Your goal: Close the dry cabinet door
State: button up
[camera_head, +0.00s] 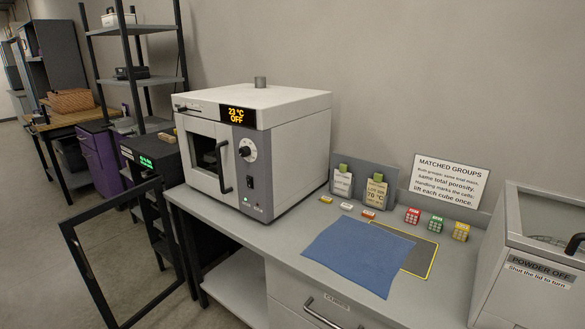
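The dry cabinet (163,153) is a dark, narrow unit with a green lit display, standing on the left between the purple drawer unit and the grey bench. Its door (110,204) is a black frame with a see-through pane. The door stands open, swung out from the cabinet front toward the lower left over the floor. Dark shelves show in the cabinet's open front, partly behind the door frame. My gripper is not in view, so its state does not show.
A white oven (290,150) reading 23 °C OFF stands on the grey bench (235,236) right of the cabinet. A blue cloth (352,255), small coloured cubes and a lidded box (530,265) are farther right. A shelf rack (148,82) stands behind. Floor left of the door is clear.

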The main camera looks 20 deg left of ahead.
aim_at(67, 225)
jog(key=i+j+u, duration=0.15)
jog(key=i+u, duration=0.65)
jog(key=i+l+u, duration=0.1)
jog(key=i+u, duration=0.3)
jog(key=i+l+u, duration=0.15)
jog(key=u, duration=0.25)
jog(key=i+u, duration=0.1)
jog(key=u, duration=0.2)
jog(key=i+j, duration=0.25)
jog(key=j, duration=0.15)
jog(key=i+j+z, duration=0.1)
jog(key=i+j, duration=0.15)
jog(key=j, duration=0.15)
jog(key=i+j, duration=0.25)
jog(key=j, duration=0.15)
